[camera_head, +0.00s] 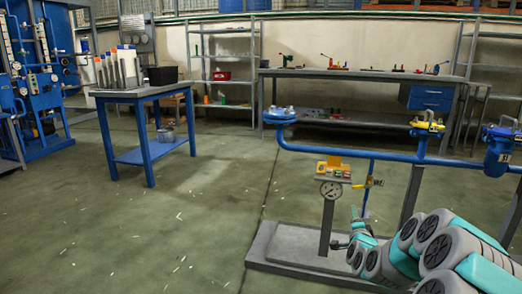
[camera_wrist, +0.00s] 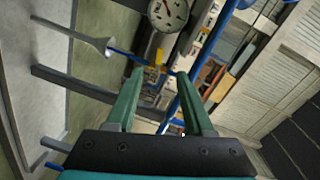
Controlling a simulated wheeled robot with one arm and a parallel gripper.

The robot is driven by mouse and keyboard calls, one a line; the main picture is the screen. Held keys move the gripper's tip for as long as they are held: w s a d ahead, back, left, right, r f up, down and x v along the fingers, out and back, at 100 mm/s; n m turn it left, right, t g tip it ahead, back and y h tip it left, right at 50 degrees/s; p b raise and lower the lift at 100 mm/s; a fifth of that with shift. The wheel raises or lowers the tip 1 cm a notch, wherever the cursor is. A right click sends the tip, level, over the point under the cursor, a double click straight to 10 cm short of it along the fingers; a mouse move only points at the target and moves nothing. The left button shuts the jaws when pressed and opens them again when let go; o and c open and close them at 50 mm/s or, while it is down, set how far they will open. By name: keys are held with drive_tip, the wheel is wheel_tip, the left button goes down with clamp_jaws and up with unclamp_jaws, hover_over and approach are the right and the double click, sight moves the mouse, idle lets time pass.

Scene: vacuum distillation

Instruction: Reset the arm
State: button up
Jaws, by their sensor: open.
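My gripper (camera_wrist: 160,85) is open and empty in the wrist view, its two green fingers spread apart. Past the fingers are a blue pipe (camera_wrist: 190,100) and a round gauge (camera_wrist: 168,12) with a white dial; the view is tilted. In the head view my grey and teal arm reaches in from the lower right, folded low beside the pipe stand.
The blue pipe run (camera_head: 350,153) crosses close to my arm, above a grey base plate (camera_head: 290,245). A blue table (camera_head: 150,95) stands at the left, a workbench (camera_head: 350,75) at the back. The green floor at the left is clear.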

drive_tip(key=s+a+r+n+g+y+p, duration=0.1)
drive_tip(key=s+a+r+n+g+y, duration=0.15)
drive_tip(key=s+a+n+g, duration=0.35)
drive_tip(key=s+a+r+n+g+y+p, duration=0.1)
drive_tip(key=s+a+r+n+y+p, duration=0.15)
drive_tip(key=s+a, duration=0.7)
drive_tip(key=s+a+r+n+g+p, duration=0.1)
drive_tip(key=s+n+g, duration=0.3)
drive_tip(key=s, duration=1.7)
drive_tip(key=s+a+r+n+g+h+p, duration=0.1)
drive_tip(key=s+r+n+g, duration=0.2)
drive_tip(key=s, duration=1.8)
drive_tip(key=n+g, duration=0.1)
drive_tip(key=g, duration=0.3)
drive_tip(key=shift+s+p, duration=0.3)
drive_tip(key=shift+p, duration=0.1)
drive_tip(key=shift+d+r, duration=0.1)
drive_tip(key=shift+d, duration=0.05)
